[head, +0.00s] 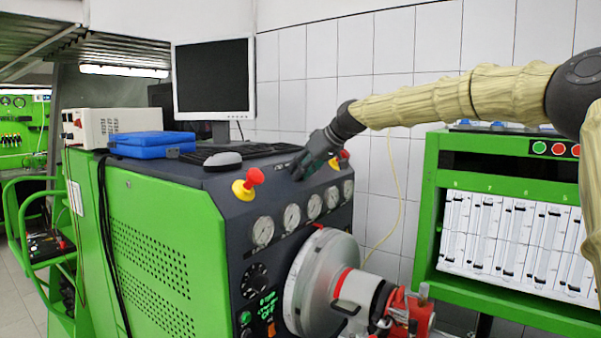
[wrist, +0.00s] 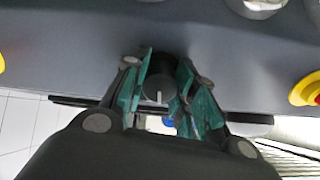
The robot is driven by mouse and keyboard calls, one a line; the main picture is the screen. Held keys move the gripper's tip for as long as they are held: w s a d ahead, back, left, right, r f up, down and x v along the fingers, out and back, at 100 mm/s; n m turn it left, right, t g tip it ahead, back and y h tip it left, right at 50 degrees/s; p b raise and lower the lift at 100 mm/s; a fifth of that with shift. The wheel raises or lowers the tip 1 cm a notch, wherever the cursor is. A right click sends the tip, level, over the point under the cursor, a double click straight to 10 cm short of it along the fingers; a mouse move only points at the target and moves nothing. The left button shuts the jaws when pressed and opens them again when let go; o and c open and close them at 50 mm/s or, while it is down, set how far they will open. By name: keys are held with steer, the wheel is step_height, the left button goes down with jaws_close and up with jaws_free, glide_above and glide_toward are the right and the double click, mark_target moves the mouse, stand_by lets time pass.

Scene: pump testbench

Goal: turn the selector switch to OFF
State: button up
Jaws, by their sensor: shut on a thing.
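The selector switch (wrist: 158,88) is a round black knob with a white pointer line on the dark sloping panel. In the wrist view it sits between the teal pads of my gripper (wrist: 162,75), which is shut on it. The white line runs along the picture's vertical, on the half of the knob towards my palm. No OFF label can be read. In the head view my gripper (head: 307,166) reaches down onto the top of the green test bench, and its fingers hide the switch.
Red mushroom buttons on yellow bases stand left (head: 245,184) and right (head: 342,158) of my gripper. Several round gauges (head: 292,217) line the front panel below. A keyboard (head: 240,152), mouse (head: 222,160) and monitor (head: 213,80) stand behind to the left. A green cabinet (head: 430,215) is at right.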

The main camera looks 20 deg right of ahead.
steer(key=shift+d+r, duration=0.15)
steer(key=shift+r, duration=0.2)
steer(key=o, duration=1.1)
steer(key=shift+d, duration=0.15)
steer(key=shift+c, duration=0.2)
steer(key=shift+s, duration=0.15)
steer(key=shift+a+f, duration=0.15)
steer(key=shift+a, duration=0.05)
steer(key=v, duration=1.2)
steer(key=shift+d, duration=0.2)
